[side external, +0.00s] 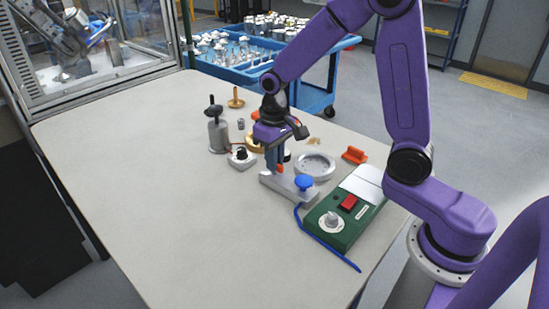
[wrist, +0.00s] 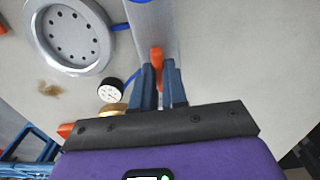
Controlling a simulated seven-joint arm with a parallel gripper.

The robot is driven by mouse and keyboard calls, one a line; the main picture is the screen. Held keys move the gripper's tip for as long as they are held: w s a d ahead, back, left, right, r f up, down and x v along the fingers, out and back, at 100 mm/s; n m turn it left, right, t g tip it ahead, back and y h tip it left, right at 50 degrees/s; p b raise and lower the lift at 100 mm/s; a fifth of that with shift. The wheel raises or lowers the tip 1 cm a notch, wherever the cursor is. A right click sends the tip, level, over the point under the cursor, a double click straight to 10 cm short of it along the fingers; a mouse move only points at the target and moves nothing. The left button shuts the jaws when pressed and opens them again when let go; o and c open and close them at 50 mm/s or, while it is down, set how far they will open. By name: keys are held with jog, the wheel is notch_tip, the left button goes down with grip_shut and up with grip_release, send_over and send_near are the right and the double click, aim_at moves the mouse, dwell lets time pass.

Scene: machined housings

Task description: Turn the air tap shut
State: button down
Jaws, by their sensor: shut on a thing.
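The air tap is on a grey metal block (side external: 288,190), with a blue round knob (side external: 303,182) at its near end. An orange handle (wrist: 156,56) stands over the block in the wrist view. My gripper (side external: 274,166) points down at the far end of the block. In the wrist view, my gripper (wrist: 163,72) has its blue-grey fingers close together on either side of the orange handle. The fingers hide the handle's lower part and its exact turn.
A round grey flange (side external: 314,165) lies close to the right of the block. A green control box (side external: 342,218) and a blue hose (side external: 325,240) are nearer the camera. A small dial (wrist: 110,90) and brass part (side external: 254,144) stand close by. The table's left front is clear.

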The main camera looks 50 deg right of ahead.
jog(key=shift+r, duration=0.1)
dwell(0.4)
jog(key=c, duration=1.2)
grip_release()
jog(key=shift+o, duration=0.2)
notch_tip(320, 180, up, 17)
jog(key=shift+r, duration=0.2)
jog(key=s+f+n, duration=0.4)
jog(key=s, duration=0.4)
jog(key=s+f+n, duration=0.4)
jog(key=s, duration=0.4)
jog(key=s+f+n, duration=0.4)
jog(key=s, duration=0.5)
jog(key=shift+s+f, duration=0.1)
